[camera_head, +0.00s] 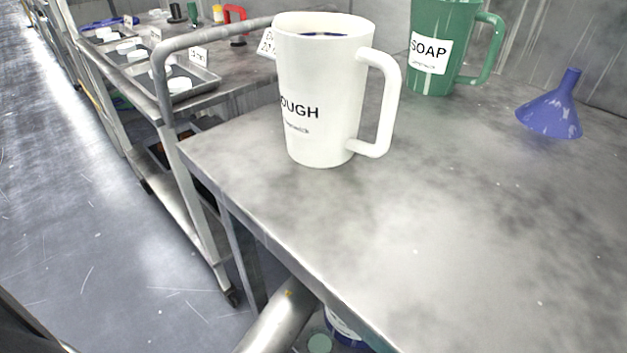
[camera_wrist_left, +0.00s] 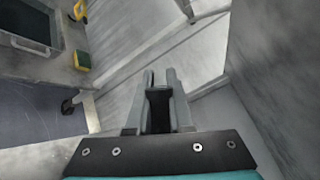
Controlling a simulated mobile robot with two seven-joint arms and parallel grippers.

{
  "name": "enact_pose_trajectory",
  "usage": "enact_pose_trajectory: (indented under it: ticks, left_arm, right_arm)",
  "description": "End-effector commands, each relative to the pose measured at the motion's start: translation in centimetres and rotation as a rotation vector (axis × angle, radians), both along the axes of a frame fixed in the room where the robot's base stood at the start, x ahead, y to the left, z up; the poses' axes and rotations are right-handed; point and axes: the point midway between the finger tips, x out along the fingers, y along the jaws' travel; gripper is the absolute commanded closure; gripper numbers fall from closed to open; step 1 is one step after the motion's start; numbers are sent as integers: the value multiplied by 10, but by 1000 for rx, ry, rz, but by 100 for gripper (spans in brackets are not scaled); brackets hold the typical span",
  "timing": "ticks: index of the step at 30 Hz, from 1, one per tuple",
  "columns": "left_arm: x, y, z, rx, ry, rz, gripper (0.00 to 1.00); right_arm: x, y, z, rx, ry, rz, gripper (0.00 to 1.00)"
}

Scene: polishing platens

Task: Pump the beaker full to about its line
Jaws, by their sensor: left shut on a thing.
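My left gripper (camera_wrist_left: 161,80) shows in the left wrist view, its two fingers close together around a narrow dark thing (camera_wrist_left: 158,112). What that thing is I cannot tell. In the head view a large white pitcher (camera_head: 320,85), its label ending in "OUGH", stands upright near the table's left edge, with dark blue showing at its mouth. I cannot make out a beaker with a line or a pump in either view. My right gripper is in neither view.
The grey metal table (camera_head: 450,220) is mostly bare at the front. A green "SOAP" pitcher (camera_head: 425,75) and a blue funnel (camera_head: 552,112) stand at the back. A cart (camera_head: 225,85) with trays is at the left. A blue-and-white container (camera_head: 345,328) is partly hidden below the table edge.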

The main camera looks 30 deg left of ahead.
Motion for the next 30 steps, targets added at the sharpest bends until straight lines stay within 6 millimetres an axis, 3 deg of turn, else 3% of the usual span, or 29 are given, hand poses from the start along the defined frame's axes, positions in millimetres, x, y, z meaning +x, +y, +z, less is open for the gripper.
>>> enact_pose_trajectory:
  ticks: [9, 10, 18, 30]
  left_arm:
    - [0, 2, -8, -47, 0, -1, 100]
    - [0, 2, -8, -47, 0, -1, 78]
    - [0, 3, -7, -46, -1, -1, 50]
    - [-11, -3, -7, -45, 1, -1, 50]
  right_arm:
    - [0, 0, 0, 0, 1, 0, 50]
    - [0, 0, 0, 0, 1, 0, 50]
    - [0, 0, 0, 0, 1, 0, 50]
    - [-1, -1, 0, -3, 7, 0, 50]
